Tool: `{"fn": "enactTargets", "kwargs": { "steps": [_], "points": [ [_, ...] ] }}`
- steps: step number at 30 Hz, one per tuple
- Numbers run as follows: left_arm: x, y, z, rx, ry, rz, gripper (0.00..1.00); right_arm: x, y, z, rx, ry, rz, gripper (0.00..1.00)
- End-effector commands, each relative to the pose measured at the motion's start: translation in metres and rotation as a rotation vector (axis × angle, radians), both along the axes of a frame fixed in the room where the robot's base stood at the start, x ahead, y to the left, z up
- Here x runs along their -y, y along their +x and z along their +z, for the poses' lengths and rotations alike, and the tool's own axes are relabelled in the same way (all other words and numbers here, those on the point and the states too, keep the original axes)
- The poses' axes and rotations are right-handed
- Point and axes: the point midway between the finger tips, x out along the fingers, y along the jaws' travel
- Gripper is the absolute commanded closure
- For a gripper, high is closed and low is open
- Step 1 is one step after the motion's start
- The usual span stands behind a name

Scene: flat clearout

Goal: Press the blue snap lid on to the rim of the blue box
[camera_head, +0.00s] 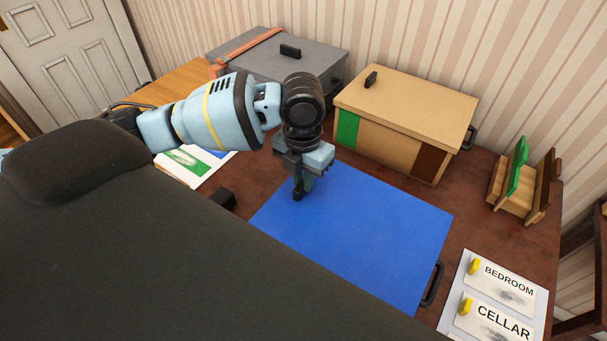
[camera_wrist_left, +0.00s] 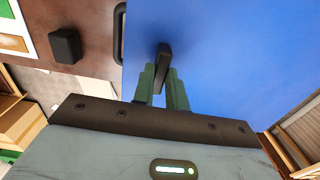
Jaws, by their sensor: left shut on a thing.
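The blue lid (camera_head: 365,235) shows as a broad flat blue surface in the middle of the table. It also fills much of the left wrist view (camera_wrist_left: 235,60). My left gripper (camera_head: 298,190) points down at the lid's far left part. Its green fingers (camera_wrist_left: 164,88) are shut on the lid's black handle (camera_wrist_left: 163,62). The blue box is largely hidden under the lid; a black side handle (camera_head: 433,285) shows at the right edge. I cannot tell whether the lid sits fully down on the rim. My right gripper is not in view.
A grey box (camera_head: 265,62) with an orange strap and a cardboard box (camera_head: 410,105) stand behind. A wooden rack (camera_head: 515,195) with green and brown panels stands at the right, near a BEDROOM and CELLAR label board (camera_head: 458,268). A black block (camera_wrist_left: 65,45) lies left of the lid.

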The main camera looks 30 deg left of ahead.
Motion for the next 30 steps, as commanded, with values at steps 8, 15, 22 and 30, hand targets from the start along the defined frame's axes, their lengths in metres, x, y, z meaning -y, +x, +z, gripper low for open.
{"fn": "enactTargets", "kwargs": {
  "steps": [8, 15, 22, 30],
  "points": [
    [0.000, 0.000, -0.006, -0.001, -0.001, 0.000, 1.00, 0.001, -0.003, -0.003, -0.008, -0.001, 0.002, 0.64],
    [0.000, 0.000, -0.012, -0.001, -0.001, 0.000, 1.00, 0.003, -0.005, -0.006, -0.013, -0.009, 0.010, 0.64],
    [0.000, 0.000, -0.016, 0.000, -0.001, 0.000, 1.00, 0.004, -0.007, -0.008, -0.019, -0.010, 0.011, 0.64],
    [0.000, 0.000, -0.017, 0.001, -0.001, 0.000, 0.80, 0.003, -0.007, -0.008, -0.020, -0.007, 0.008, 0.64]
  ]
}}
